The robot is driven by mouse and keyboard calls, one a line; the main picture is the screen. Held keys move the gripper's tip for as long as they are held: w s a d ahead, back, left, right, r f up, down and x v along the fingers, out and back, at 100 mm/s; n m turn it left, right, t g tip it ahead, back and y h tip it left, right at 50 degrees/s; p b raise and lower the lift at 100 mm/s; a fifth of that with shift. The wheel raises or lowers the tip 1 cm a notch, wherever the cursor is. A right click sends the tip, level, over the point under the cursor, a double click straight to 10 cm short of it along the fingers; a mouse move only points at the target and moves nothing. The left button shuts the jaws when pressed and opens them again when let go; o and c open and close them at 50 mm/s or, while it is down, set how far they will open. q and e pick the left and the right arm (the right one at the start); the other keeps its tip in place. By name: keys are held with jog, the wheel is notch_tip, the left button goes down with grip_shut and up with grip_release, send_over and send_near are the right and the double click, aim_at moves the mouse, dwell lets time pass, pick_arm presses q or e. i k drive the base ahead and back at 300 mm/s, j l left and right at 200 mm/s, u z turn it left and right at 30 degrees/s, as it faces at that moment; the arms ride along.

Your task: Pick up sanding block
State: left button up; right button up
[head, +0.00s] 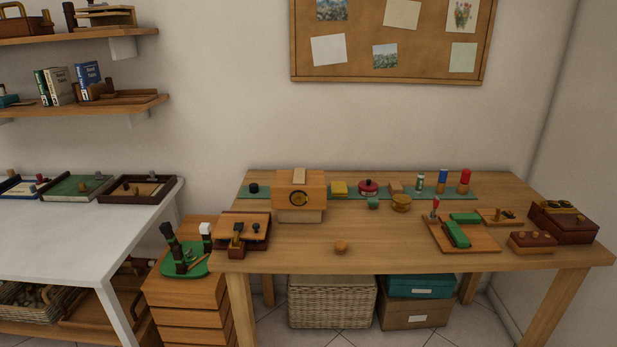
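I cannot tell for certain which thing is the sanding block. Two green blocks lie on a wooden board (478,243) at the right of the wooden table: a front green block (456,234) and a back green block (466,218). A small tan block (395,187) sits on the green strip along the table's back. A reddish-brown block (532,241) with knobs on top stands right of the board. Neither of my grippers shows in the head view.
A wooden box with a round dial (299,196) stands back left. A dark red box (562,222) is at the right end. A white table (60,235) stands left.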

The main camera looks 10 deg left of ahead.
aim_at(395, 187)
jog(key=i+l, duration=0.15)
jog(key=l, duration=0.25)
jog(key=i+l+u, duration=0.1)
jog(key=l, duration=0.3)
jog(key=i+l, duration=0.25)
jog(key=l, duration=0.15)
